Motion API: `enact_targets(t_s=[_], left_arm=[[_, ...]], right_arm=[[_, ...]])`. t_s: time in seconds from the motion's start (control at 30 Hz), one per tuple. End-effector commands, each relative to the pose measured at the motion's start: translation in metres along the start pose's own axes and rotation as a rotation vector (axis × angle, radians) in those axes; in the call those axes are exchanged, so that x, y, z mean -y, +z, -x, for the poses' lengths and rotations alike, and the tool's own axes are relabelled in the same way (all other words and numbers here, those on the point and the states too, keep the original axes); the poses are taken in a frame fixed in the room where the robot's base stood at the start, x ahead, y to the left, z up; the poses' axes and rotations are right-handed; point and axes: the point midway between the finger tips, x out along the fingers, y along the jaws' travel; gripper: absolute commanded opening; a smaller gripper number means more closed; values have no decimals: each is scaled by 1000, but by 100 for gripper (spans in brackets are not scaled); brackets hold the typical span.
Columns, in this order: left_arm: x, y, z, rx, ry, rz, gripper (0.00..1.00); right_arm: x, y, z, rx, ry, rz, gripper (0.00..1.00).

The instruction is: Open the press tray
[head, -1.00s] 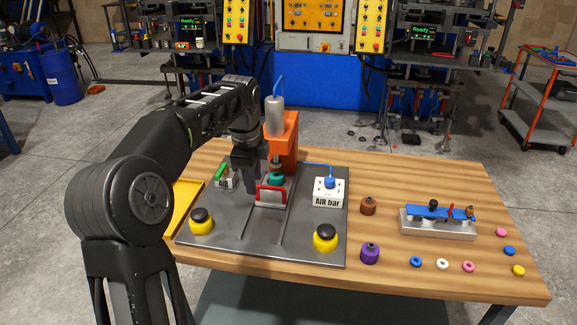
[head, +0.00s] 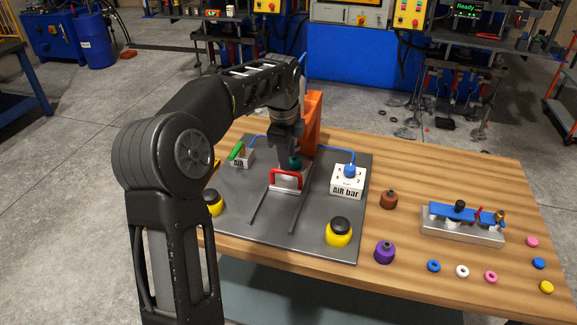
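The press tray (head: 290,187) is a small metal slide with a red handle (head: 286,172) on its front. It sits at the back end of two rails on the grey base plate, close to the orange press (head: 313,108). A teal part (head: 295,163) shows just behind the handle. My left gripper (head: 286,152) points down above and behind the handle, in front of the press. Its fingers overlap in this view, so their gap and any contact with the handle are unclear. My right gripper is out of view.
A white AIR bar box (head: 348,182) stands right of the tray, and a box with a green lever (head: 238,153) stands left. Yellow-and-black buttons (head: 339,232) sit at the plate's front corners. The rails (head: 303,210) in front of the tray are clear.

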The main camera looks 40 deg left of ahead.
Motion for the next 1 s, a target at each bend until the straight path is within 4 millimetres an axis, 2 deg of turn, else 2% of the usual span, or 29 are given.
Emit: enact_targets(t_s=[0.1,0.3,0.67,1.0], left_arm=[[0,1,-20,1,3,1,34],[0,0,-44,0,1,0,34],[0,0,-50,0,0,0,33],[0,0,-50,0,0,0,5]], right_arm=[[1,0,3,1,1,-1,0],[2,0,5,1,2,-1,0],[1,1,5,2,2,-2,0],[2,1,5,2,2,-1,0]])
